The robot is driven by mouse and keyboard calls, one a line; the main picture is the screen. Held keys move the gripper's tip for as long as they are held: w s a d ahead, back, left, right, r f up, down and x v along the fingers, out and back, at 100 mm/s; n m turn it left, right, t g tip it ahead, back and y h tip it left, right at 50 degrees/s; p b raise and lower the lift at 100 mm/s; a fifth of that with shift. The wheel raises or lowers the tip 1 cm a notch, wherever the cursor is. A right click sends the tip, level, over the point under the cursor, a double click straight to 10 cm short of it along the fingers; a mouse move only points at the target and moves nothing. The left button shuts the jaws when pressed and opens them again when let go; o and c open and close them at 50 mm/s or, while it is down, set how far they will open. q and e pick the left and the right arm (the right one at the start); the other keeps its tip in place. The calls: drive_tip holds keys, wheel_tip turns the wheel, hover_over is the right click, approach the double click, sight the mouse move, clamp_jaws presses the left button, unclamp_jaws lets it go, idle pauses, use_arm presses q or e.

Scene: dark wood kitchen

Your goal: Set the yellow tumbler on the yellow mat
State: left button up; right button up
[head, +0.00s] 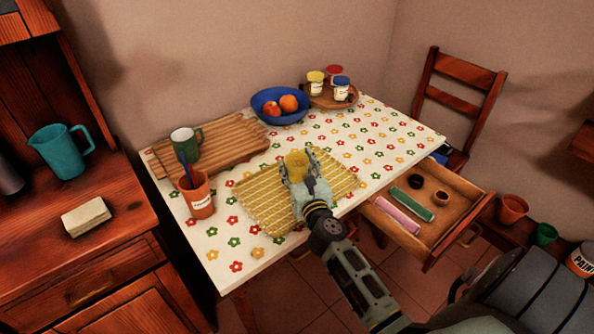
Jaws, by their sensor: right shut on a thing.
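The yellow tumbler (296,160) is in the jaws of my right gripper (298,170), over the far middle part of the yellow mat. The yellow mat (262,208) has a woven pattern and lies on the flowered tablecloth near the table's front edge. My right gripper is shut on the tumbler and hides part of it and of the mat. I cannot tell whether the tumbler's base touches the mat. My left gripper is not in view.
An orange cup (200,200) stands left of the mat. A wooden board (235,135) bears a green mug (186,144). A blue fruit bowl (272,118) and a round tray with jars (318,99) stand behind. An open drawer (455,222) juts out at the right.

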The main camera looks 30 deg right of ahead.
drive_tip(key=shift+f, duration=0.15)
drive_tip(key=o, duration=1.1)
drive_tip(key=shift+o, duration=0.2)
drive_tip(key=shift+r, duration=0.25)
